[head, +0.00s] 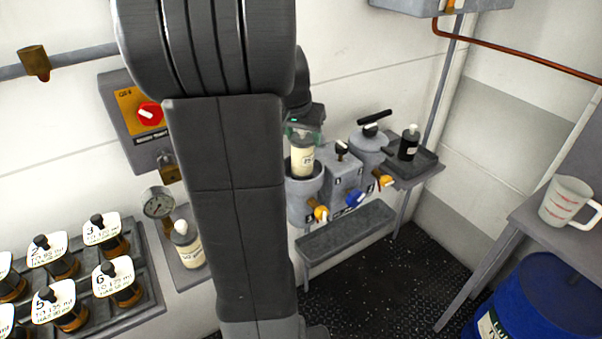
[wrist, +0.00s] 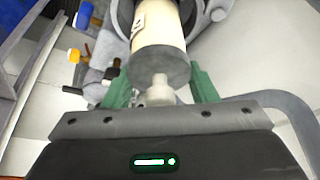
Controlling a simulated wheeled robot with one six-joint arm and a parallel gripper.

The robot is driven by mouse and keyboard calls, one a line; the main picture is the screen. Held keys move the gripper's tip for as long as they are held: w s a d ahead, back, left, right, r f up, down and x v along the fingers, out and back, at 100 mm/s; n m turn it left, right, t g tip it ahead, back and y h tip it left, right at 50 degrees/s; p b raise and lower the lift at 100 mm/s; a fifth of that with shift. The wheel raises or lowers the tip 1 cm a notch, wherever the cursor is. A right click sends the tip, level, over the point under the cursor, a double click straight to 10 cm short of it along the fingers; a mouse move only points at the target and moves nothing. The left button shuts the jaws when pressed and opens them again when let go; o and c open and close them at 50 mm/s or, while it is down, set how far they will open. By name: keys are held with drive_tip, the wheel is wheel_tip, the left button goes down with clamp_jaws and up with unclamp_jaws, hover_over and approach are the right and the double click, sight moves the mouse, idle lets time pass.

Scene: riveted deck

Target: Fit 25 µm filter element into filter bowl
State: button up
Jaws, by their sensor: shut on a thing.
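My gripper (head: 303,132) is shut on the pale knob of a cream filter element (head: 302,160). In the wrist view, the green fingers (wrist: 160,88) stand on both sides of the knob, and the element (wrist: 158,38) points away with its grey end cap nearest. The element looks upright in the head view, its lower end at the mouth of the grey filter bowl (head: 304,198). How deep it sits is hidden. Its label is too small to read. The bowl's rim (wrist: 122,20) shows partly around the element in the wrist view.
Another cream element (head: 187,246) stands on a left shelf. Right of the bowl are a grey block (head: 343,175), blue and yellow valve handles, and a tray with a black bottle (head: 408,143). A drip trough (head: 346,230) is below. Labelled jars (head: 118,284) fill a left rack.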

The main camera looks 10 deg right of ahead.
sight(303, 161)
wheel_tip(303, 161, down, 7)
drive_tip(key=shift+r, duration=0.1)
idle(0.3)
drive_tip(key=shift+f+b, duration=0.45)
drive_tip(key=shift+f, duration=0.05)
drive_tip(key=shift+f, duration=0.15)
drive_tip(key=o, duration=1.1)
drive_tip(key=shift+c, duration=0.2)
